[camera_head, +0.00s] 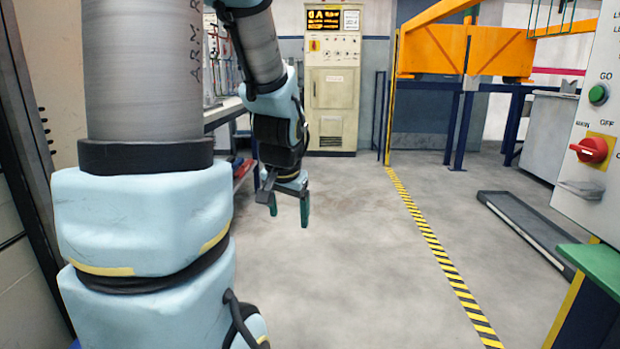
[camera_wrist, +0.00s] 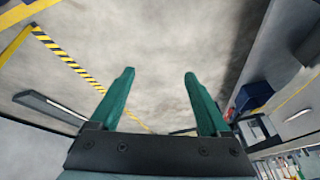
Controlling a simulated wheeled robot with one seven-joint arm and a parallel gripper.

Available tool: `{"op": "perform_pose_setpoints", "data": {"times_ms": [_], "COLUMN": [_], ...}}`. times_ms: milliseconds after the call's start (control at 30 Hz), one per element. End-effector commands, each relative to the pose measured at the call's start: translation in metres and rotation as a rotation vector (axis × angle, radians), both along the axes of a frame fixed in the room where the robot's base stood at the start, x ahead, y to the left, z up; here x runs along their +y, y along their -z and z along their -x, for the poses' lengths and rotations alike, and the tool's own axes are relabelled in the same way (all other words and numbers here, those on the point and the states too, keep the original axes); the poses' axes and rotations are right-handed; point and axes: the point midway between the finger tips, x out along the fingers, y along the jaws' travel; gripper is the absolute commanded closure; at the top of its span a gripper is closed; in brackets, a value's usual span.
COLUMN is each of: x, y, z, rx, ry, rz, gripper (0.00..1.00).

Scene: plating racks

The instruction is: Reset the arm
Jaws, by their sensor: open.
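My gripper (camera_head: 288,207) hangs in the air over the grey floor in the head view, with its fingers pointing down. My arm reaches from the left foreground to the middle of that view, bent at the elbow. In the wrist view my gripper (camera_wrist: 160,90) shows two green fingers set well apart. Nothing is between the fingers, and they touch nothing. Bare floor lies beyond them.
A control cabinet (camera_head: 332,95) stands at the back. A yellow-black striped line (camera_head: 432,243) crosses the floor. On the right are a dark floor tray (camera_head: 530,225), an orange frame (camera_head: 470,50) and a panel with a red switch (camera_head: 590,149). The middle floor is clear.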

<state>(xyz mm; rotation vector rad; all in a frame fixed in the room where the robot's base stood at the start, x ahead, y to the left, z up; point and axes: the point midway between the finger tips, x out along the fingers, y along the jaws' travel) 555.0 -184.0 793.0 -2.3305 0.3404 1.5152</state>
Motion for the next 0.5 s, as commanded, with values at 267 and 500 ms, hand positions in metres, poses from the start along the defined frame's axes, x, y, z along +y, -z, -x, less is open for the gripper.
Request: {"op": "perform_pose_setpoints", "data": {"times_ms": [267,500], "x": [0.022,0.021], "y": [0.036,-0.021], "z": [0.101,0.096], "rx": [0.295,0.282], "ry": [-0.326,-0.312], "rz": [0.094,0.090], "gripper": [0.20,0.20]}}
